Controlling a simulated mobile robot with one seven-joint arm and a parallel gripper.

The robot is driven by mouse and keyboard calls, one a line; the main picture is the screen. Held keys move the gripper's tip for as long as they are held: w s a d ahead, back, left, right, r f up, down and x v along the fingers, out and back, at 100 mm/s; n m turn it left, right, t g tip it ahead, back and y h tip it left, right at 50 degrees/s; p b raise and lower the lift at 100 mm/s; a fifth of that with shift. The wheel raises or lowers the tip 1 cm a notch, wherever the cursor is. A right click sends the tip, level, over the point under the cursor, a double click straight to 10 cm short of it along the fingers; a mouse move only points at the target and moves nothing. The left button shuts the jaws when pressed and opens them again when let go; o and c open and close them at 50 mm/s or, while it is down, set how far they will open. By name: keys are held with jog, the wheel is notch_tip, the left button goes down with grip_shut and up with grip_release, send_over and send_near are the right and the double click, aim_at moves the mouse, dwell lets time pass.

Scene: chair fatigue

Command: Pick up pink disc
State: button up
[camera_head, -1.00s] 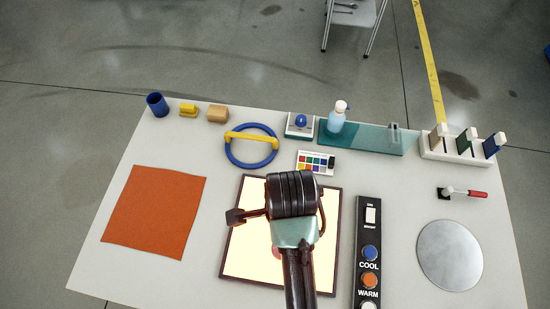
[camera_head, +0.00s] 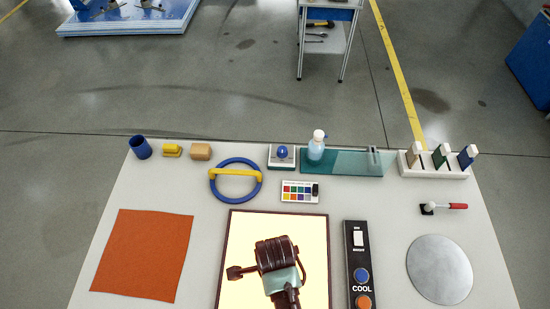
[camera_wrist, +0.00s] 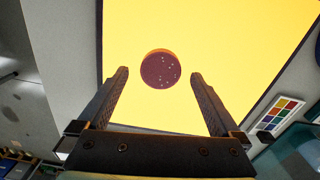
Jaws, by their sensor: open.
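The pink disc (camera_wrist: 160,69) shows dark reddish with small light specks in the wrist view, lying on the bright yellow lit panel (camera_wrist: 225,35). In the head view the disc is hidden by my arm, and the dark-framed panel (camera_head: 240,245) shows around it. My gripper (camera_wrist: 160,74) is open, with one finger to each side of the disc. The gap between the fingers is empty, and the fingertips appear apart from the disc. I cannot tell the height between them. In the head view my wrist is over the middle of the panel.
A control strip (camera_head: 358,265) with buttons stands right of the panel, and a round grey plate (camera_head: 440,269) lies farther right. An orange cloth (camera_head: 143,255) lies left. A blue ring (camera_head: 236,194) with a yellow bar and a colour palette (camera_head: 300,191) lie behind the panel.

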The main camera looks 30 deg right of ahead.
jog(key=shift+f, duration=0.85)
jog(key=shift+r, duration=0.1)
jog(key=c, duration=1.6)
